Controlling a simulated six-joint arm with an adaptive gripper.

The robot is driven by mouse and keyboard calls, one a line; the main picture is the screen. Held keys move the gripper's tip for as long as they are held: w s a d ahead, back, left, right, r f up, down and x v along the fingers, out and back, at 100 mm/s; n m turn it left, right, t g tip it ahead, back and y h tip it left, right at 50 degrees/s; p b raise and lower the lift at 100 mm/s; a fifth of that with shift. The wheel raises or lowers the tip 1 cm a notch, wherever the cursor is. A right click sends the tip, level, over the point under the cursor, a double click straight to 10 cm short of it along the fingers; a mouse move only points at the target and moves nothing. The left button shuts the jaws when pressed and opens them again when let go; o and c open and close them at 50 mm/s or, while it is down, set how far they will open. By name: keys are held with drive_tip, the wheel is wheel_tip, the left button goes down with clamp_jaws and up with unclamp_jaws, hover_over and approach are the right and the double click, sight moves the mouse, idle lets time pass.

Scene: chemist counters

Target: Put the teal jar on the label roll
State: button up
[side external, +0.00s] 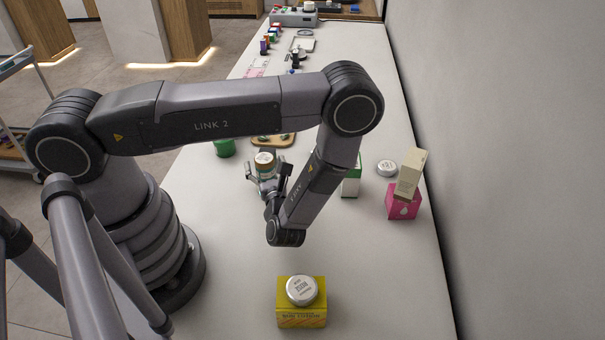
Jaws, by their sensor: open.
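A small round jar with a pale printed top and a brownish band (265,160) stands between the spread fingers of my gripper (267,174). It looks like the teal jar, but its lower side is mostly hidden by the gripper. My gripper is open, with one finger on each side of the jar; I cannot tell whether either finger touches it. A green round thing (225,148) stands to the left, its top hidden behind my arm. It may be the label roll, but I cannot tell.
A yellow box (302,315) with a white tin (302,290) on it stands at the front. A green-and-white box (351,182), a white tin (387,168) and a pink box (403,203) bearing a tilted beige box (410,173) are right. A wooden board (273,141) lies behind.

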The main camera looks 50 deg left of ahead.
drive_tip(key=v, duration=0.3)
drive_tip(key=shift+d, duration=0.35)
wheel_tip(320, 180, up, 7)
wheel_tip(320, 180, up, 15)
drive_tip(key=n+g+h, duration=0.6)
drive_tip(key=n+g, duration=0.4)
drive_tip(key=n, duration=0.4)
hover_over(267, 168)
drive_tip(key=s, duration=0.8)
drive_tip(key=s+d+r+n+t+h, duration=0.1)
drive_tip(key=s+r+n+t+h, duration=0.2)
drive_tip(key=r+n+t+h, duration=0.1)
drive_tip(key=s+d+r+n+t+h, duration=0.2)
drive_tip(key=s+r+n+t+h, duration=0.2)
drive_tip(key=r+h, duration=0.2)
wheel_tip(267, 168, up, 3)
drive_tip(key=shift+d+f+n+t+h, duration=0.25)
drive_tip(key=shift+d+n+t+h, duration=0.05)
